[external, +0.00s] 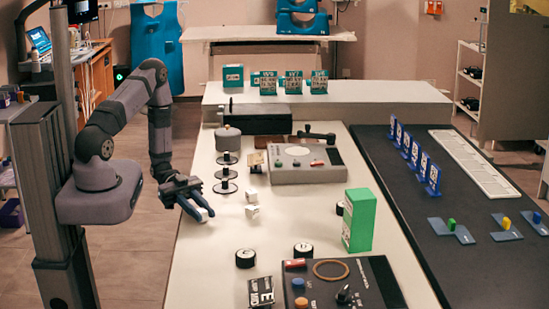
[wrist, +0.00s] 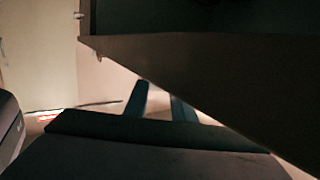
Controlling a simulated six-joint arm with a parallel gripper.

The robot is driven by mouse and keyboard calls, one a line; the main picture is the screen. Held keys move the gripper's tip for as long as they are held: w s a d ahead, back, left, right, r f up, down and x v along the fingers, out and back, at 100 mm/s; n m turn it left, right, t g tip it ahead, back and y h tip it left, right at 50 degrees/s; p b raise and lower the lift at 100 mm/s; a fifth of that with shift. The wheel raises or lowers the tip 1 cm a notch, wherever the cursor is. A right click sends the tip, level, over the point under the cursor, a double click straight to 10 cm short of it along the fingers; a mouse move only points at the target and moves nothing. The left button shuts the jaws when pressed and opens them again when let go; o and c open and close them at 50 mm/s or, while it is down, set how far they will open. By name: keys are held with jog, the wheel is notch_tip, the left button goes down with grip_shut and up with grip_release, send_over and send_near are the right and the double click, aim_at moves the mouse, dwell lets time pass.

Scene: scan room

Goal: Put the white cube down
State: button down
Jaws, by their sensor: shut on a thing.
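My gripper (external: 203,212), with dark blue fingers, is at the left edge of the white table (external: 215,270) in the external view. It is shut on a white cube (external: 207,212), which shows as a small pale patch between the fingertips. I cannot tell whether the cube touches the table. In the wrist view my gripper's two blue fingers (wrist: 160,105) reach forward, with a pale area between them; the cube's outline is not clear there.
Two white cubes (external: 252,204) sit to the right of my gripper. A stand with black discs (external: 226,173) is behind it. A black cylinder (external: 245,258), a green box (external: 357,220) and a dark control panel (external: 375,280) stand nearer the front. The table's front left is clear.

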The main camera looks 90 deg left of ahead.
jog(key=shift+f, duration=0.15)
jog(key=c, duration=1.4)
grip_release()
jog(key=shift+o, duration=0.2)
jog(key=shift+f+b, duration=0.1)
jog(key=shift+b, duration=0.25)
jog(key=b+v, duration=0.1)
jog(key=v, duration=0.2)
jog(key=b+v, duration=0.1)
jog(key=v, duration=0.2)
jog(key=shift+w+a+f, duration=0.15)
jog(key=shift+a+f, duration=0.05)
jog(key=shift+a, duration=0.1)
jog(key=shift+s+a+r, duration=0.15)
jog(key=shift+s+a, duration=0.2)
jog(key=shift+a, duration=0.1)
jog(key=shift+c, duration=0.2)
